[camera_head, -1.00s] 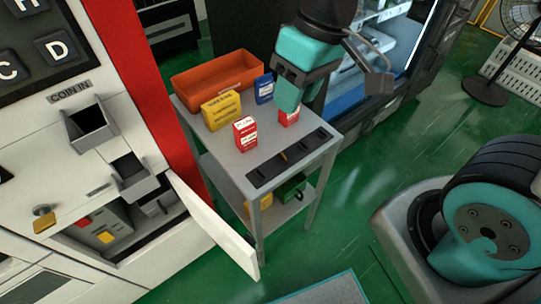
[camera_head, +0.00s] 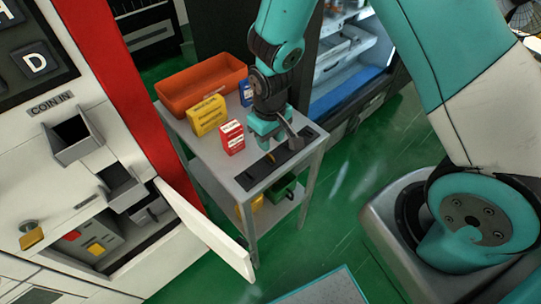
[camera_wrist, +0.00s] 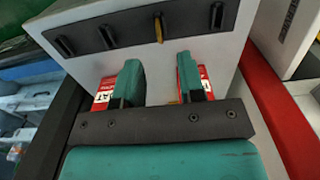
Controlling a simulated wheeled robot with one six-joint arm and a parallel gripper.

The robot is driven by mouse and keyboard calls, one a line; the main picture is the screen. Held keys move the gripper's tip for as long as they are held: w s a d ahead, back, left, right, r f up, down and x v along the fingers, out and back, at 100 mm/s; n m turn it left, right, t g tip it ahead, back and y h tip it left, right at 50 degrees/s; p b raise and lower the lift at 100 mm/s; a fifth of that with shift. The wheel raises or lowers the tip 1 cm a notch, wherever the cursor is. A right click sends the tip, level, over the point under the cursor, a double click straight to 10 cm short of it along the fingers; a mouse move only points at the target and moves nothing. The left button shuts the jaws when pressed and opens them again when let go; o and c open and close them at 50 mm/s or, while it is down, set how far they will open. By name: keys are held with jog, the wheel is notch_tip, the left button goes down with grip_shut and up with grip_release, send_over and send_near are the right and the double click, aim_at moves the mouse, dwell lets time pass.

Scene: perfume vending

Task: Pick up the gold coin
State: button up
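The gold coin (camera_wrist: 158,28) stands on edge in a slot of the black holder strip (camera_wrist: 85,37) in the wrist view. In the head view the coin (camera_head: 271,157) is a small gold bit in the strip (camera_head: 247,181), partly hidden by my gripper. My gripper (camera_wrist: 159,78) is open and empty, its two teal fingers apart. The coin lies beyond the fingertips, roughly in line with the gap between them. In the head view my gripper (camera_head: 268,142) is over the small grey table, close to the strip; the exact height is unclear.
On the table (camera_head: 197,148) stand a red box (camera_head: 232,138), a yellow box (camera_head: 208,115), a blue box (camera_head: 245,93) and an orange bin (camera_head: 201,86). The vending machine's coin slot (camera_head: 72,138) and open white door (camera_head: 207,232) are at the left.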

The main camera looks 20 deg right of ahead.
aim_at(270, 155)
jog(key=shift+w+f+p, duration=0.1)
jog(key=shift+f+p, duration=0.8)
jog(key=shift+f, duration=2.35)
jog(key=shift+c, duration=0.2)
grip_shut()
